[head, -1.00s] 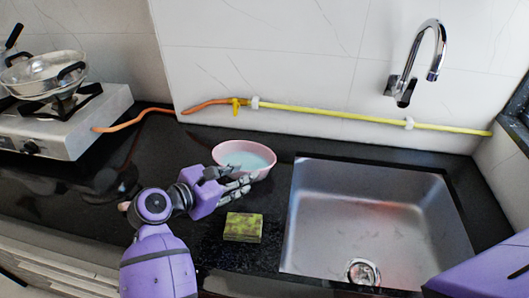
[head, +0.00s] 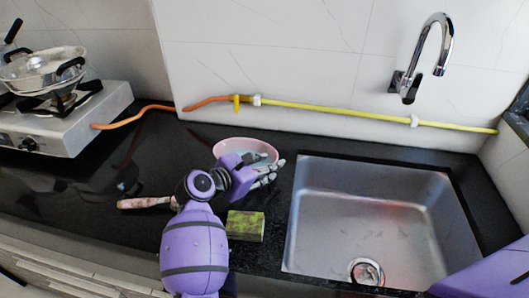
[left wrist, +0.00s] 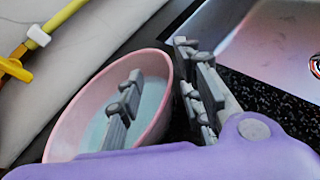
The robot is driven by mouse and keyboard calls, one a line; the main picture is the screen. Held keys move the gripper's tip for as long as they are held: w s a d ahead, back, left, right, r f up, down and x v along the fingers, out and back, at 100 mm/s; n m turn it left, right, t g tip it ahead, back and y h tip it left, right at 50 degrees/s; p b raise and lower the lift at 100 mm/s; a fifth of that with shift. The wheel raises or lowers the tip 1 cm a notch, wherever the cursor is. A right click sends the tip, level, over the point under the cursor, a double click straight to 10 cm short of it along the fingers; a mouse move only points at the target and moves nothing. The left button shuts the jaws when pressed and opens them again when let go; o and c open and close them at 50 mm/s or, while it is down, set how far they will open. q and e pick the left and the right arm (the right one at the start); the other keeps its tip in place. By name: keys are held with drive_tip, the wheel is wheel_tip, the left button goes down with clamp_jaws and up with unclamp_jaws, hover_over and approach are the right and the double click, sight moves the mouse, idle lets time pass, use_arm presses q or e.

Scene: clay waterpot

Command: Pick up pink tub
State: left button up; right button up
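The pink tub (head: 240,146), an oval bowl with a pale blue inside, stands on the black counter left of the sink. My left gripper (head: 266,172) is at its near right side and hides part of it. In the left wrist view the tub (left wrist: 68,120) lies below the left gripper (left wrist: 160,68). One finger shows over the tub's inside and the other outside the rim, with the rim between them. The fingers are apart, and no grip on the rim shows. My right gripper is out of view.
A green and yellow sponge (head: 245,226) lies in front of the tub. The sink (head: 375,215) is to the right, under the tap (head: 428,60). A stove (head: 60,125) with a pan is at the left. A handled item (head: 145,203) lies left of my arm.

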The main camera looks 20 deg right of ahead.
use_arm(q)
clamp_jaws()
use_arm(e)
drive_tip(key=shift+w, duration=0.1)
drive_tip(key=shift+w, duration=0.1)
use_arm(q)
drive_tip(key=shift+r, duration=0.55)
wheel_tip(320, 180, up, 3)
drive_tip(key=shift+f+p, duration=0.15)
drive_tip(key=shift+p, duration=0.2)
drive_tip(key=s+a+r+p, duration=0.2)
drive_tip(key=s+a+r, duration=0.6)
drive_tip(key=s, duration=0.3)
drive_tip(key=shift+s+r+p, duration=0.25)
drive_tip(key=shift+r+p, duration=0.05)
drive_tip(key=shift+r, duration=0.35)
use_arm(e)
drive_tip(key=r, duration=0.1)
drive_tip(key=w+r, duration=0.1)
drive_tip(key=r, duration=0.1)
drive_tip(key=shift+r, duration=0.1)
